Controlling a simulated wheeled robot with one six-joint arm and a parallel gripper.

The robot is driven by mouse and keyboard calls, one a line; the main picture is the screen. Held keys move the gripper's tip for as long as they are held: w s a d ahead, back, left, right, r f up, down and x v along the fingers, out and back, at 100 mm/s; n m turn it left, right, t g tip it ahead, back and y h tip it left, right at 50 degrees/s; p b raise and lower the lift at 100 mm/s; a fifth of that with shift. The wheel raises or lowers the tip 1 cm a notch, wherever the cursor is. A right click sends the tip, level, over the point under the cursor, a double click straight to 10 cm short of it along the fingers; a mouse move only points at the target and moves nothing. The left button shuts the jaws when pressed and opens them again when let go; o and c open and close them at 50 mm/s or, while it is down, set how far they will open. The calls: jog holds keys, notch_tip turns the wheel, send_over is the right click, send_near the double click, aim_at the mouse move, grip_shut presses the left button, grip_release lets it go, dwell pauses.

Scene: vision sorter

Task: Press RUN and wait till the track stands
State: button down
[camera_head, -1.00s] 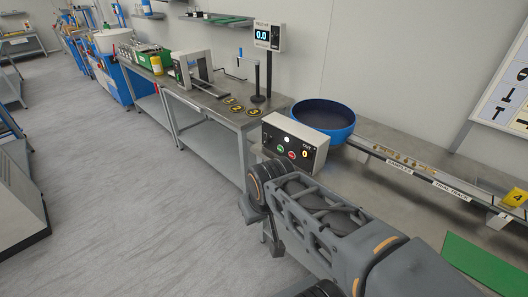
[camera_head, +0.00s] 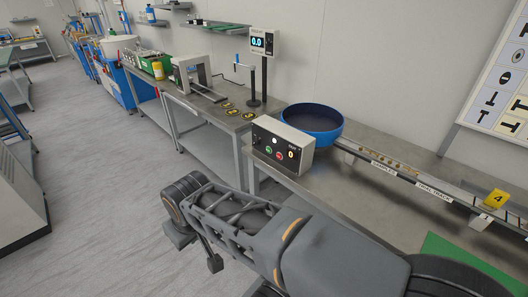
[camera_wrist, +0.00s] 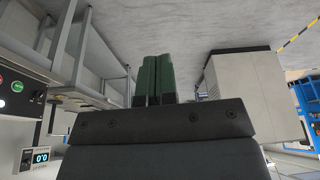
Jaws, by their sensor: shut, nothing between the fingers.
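The control box (camera_head: 282,146) stands on the bench, a pale case with a black front. Any RUN lettering is too small to read. The trial track (camera_head: 433,188) runs right from the blue bowl (camera_head: 312,122); several small brass-coloured parts lie at its samples end. My gripper's green fingers (camera_wrist: 158,78) are together and empty in the wrist view, over the floor, apart from the box. The green button (camera_wrist: 16,87) shows there at the left edge.
A yellow marker numbered 4 (camera_head: 495,199) stands by the track's right part. A green mat (camera_head: 455,252) lies at the bench front. A display post (camera_head: 263,42) reads 0.0. A grey gate (camera_head: 190,72) stands on the farther bench. Open floor lies left.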

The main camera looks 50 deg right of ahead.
aim_at(269, 150)
jog(key=w+d+f+n+t+h+b, duration=0.35)
jog(key=w+d+b, duration=0.25)
jog(key=w+d, duration=0.3)
jog(key=w+d+f+n+t+h+b, duration=0.2)
jog(key=w+d+f+n+t+b, duration=0.35)
jog(key=w+d, duration=0.35)
jog(key=d+f+n+h+b, duration=0.2)
jog(key=d+n+h+b, duration=0.3)
jog(key=d+h, duration=0.5)
jog(key=s+d+b, duration=0.1)
jog(key=d+b, duration=0.1)
jog(key=d, duration=0.4)
jog(key=shift+f+t, duration=0.3)
jog(key=shift+s+d, duration=0.15)
jog(key=shift+d, duration=2.05)
jog(key=shift+s+d, duration=0.1)
jog(key=shift+d, duration=2.05)
jog(key=shift+d+b, duration=0.2)
jog(key=shift+b, duration=0.1)
